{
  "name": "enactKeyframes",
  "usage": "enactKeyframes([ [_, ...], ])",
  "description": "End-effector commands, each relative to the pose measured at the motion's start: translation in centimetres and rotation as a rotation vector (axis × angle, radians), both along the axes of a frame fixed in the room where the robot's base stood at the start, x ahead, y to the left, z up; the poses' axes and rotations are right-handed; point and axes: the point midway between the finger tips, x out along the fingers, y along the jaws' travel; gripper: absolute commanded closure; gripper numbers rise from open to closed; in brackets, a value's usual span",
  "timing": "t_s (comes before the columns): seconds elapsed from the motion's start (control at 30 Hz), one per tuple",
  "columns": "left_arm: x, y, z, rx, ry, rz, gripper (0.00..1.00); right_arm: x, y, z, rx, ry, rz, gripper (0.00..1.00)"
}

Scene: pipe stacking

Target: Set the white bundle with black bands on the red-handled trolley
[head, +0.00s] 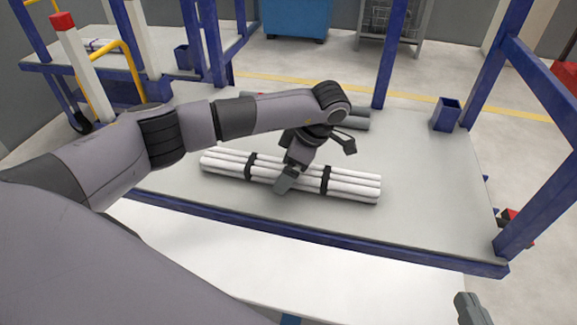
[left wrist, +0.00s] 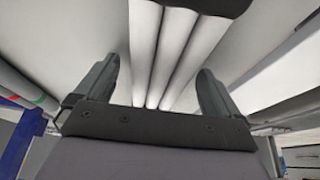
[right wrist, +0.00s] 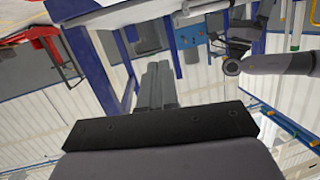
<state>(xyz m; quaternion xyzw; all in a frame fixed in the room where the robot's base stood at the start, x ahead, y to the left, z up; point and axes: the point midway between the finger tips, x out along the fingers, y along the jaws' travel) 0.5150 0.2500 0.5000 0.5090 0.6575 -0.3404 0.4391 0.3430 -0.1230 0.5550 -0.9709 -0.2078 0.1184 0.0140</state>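The white bundle with black bands (head: 350,187) lies flat on the grey blue-framed table (head: 430,215). My left gripper (head: 314,168) is over its middle, its open fingers on either side of the pipes. In the left wrist view the white pipes (left wrist: 172,60) run between the spread fingers (left wrist: 160,88), with a dark band at the top; contact cannot be told. My right gripper (head: 470,308) is low at the right, away from the bundle, its fingers (right wrist: 157,85) together and empty. A blue-framed trolley with yellow rails (head: 130,58) and a red-topped white post (head: 62,22) stands at the far left.
Dark grey pipes (head: 355,120) lie behind the bundle, partly hidden by my left arm. Blue uprights (head: 390,55) rise at the table's edges. A small blue holder (head: 446,114) stands at the back right. The table's right part is clear. A blue bin (head: 297,15) stands beyond.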

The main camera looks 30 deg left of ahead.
Motion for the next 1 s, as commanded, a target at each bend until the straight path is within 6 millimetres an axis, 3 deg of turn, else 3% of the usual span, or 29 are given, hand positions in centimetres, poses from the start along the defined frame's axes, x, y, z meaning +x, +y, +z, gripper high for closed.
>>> enactKeyframes([
  [0.37, 0.1, -0.2, 0.9, -0.001, -0.001, 0.0, 0.04, 0.0, 0.1, 0.5, 0.007, 0.004, 0.003, 1.0],
  [0.8, 0.9, -3.4, 9.1, 0.0, -0.003, -0.002, 0.04, 0.7, 2.0, 0.4, 0.121, 0.157, 0.037, 1.0],
  [1.0, 1.1, -4.3, 11.1, 0.001, 0.0, 0.001, 0.04, 0.8, 2.6, 0.2, 0.152, 0.196, 0.049, 1.0],
])
